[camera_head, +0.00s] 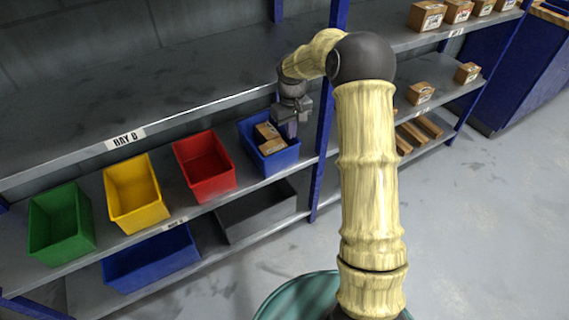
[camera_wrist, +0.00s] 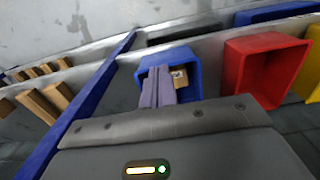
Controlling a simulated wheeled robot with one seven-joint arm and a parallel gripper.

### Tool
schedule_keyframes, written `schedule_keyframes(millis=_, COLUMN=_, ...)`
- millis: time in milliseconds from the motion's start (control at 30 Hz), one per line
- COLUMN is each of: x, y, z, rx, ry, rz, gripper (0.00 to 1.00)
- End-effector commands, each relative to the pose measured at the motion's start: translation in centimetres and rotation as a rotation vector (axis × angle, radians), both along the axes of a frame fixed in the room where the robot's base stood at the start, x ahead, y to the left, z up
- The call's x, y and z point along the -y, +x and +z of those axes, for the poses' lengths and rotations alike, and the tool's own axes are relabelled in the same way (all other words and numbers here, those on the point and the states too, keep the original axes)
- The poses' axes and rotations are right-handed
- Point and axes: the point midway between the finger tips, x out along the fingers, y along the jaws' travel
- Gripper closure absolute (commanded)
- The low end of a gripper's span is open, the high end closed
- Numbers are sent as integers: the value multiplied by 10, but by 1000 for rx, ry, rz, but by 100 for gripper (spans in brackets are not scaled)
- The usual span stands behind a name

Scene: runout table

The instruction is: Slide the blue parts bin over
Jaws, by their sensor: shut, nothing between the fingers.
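The blue parts bin (camera_head: 281,162) stands on the middle shelf, at the right end of a row of bins, with small brown boxes (camera_head: 268,134) inside. My gripper (camera_head: 291,130) is shut and empty, its fingers pointing down at the bin's right side. In the wrist view the shut fingers (camera_wrist: 158,90) overlap the blue bin (camera_wrist: 194,70), with a brown box (camera_wrist: 179,77) beside them. I cannot tell whether the fingers touch the bin or its contents.
A red bin (camera_head: 205,167) stands left of the blue bin with a small gap, then yellow (camera_head: 134,194) and green (camera_head: 61,222) bins. A blue rack upright (camera_head: 322,150) stands close on the right. The upper shelf (camera_head: 190,90) lies above. A grey bin (camera_head: 258,218) sits below.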

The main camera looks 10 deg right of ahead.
Motion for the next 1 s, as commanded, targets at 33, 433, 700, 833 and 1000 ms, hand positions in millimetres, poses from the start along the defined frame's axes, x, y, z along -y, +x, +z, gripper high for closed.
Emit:
schedule_keyframes(millis=33, x=0, y=-1, z=-7, rx=-3, ry=0, rz=0, gripper=100)
schedule_keyframes(millis=433, x=0, y=-1, z=-73, rx=-4, ry=1, rz=0, gripper=100)
schedule_keyframes(millis=700, x=0, y=-1, z=-121, rx=-3, ry=1, rz=0, gripper=100)
schedule_keyframes(millis=833, x=-1, y=-1, z=-144, rx=-3, ry=1, rz=0, gripper=100)
schedule_keyframes(millis=1000, x=0, y=-1, z=-174, rx=-3, ry=1, rz=1, gripper=100)
